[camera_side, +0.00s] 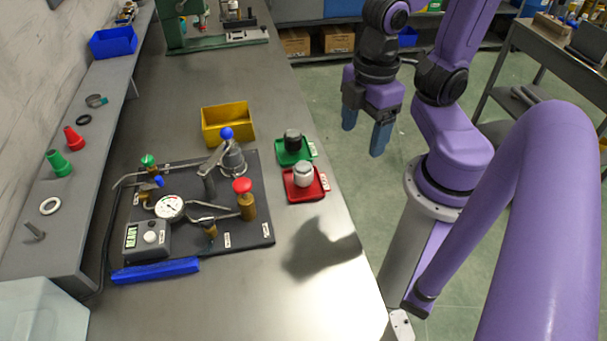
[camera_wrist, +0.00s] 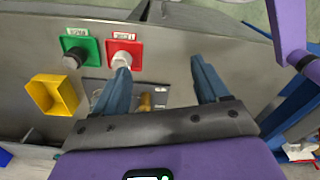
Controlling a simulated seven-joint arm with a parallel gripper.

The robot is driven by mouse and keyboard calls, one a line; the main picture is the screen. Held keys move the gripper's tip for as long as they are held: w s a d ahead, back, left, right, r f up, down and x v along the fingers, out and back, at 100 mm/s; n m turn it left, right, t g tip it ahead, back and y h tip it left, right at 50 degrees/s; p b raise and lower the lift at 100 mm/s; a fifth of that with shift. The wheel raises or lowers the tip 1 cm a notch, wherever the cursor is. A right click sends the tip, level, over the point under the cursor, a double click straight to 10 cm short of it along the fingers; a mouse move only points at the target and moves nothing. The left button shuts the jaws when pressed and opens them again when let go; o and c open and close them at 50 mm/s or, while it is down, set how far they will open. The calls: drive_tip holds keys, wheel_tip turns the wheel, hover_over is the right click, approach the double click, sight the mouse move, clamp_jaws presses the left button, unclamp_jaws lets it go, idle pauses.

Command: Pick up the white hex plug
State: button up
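The white hex plug (camera_side: 303,175) stands in a red tray (camera_side: 317,191) on the bench. In the wrist view the white plug (camera_wrist: 121,60) shows in its red tray (camera_wrist: 133,46), just beyond the tip of my left finger, which may hide part of it. A black plug (camera_side: 292,140) stands in the green tray (camera_side: 283,158) beside it. My gripper (camera_side: 365,128) is above and right of the trays in the side view, off past the bench edge in the picture. Its blue fingers (camera_wrist: 160,75) are spread apart with nothing between them.
A yellow bin (camera_side: 228,124) stands behind the trays to the left. A black fixture board (camera_side: 262,215) carries a gauge (camera_side: 170,207), valves and a red knob (camera_side: 242,186). The bench front right is bare, with my arm's shadow on it.

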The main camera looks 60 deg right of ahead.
drive_tip(key=shift+f, duration=0.1)
drive_tip(key=n+t+h, duration=0.8)
drive_tip(key=n+h, duration=0.3)
drive_tip(key=n, duration=0.1)
approach(305, 175)
drive_tip(key=shift+n, duration=0.3)
drive_tip(key=x, duration=0.8)
drive_tip(key=shift+w+d+f, duration=0.1)
drive_tip(key=shift+d, duration=0.1)
drive_tip(key=shift+x, duration=2.75)
drive_tip(key=shift+w, duration=0.1)
drive_tip(key=shift+c, duration=0.3)
drive_tip(key=c, duration=1.2)
